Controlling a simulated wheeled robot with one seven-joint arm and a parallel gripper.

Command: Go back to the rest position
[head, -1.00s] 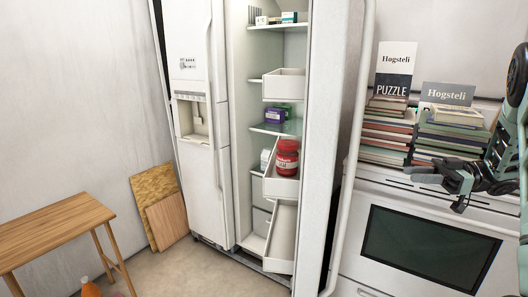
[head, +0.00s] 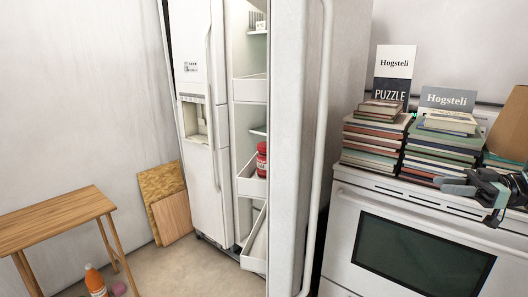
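My gripper (head: 468,202) is at the right edge of the head view, in front of the stove top and the books. Its dark fingers look spread apart, with nothing seen between them. The rest of my arm is mostly out of view on the right.
A fridge (head: 199,120) stands in the middle with its right door (head: 290,150) ajar; a red jar (head: 261,165) sits in a door bin. A white stove (head: 345,215) with book stacks (head: 375,140) is at right. A wooden table (head: 60,215) and orange bottle (head: 94,280) are at left.

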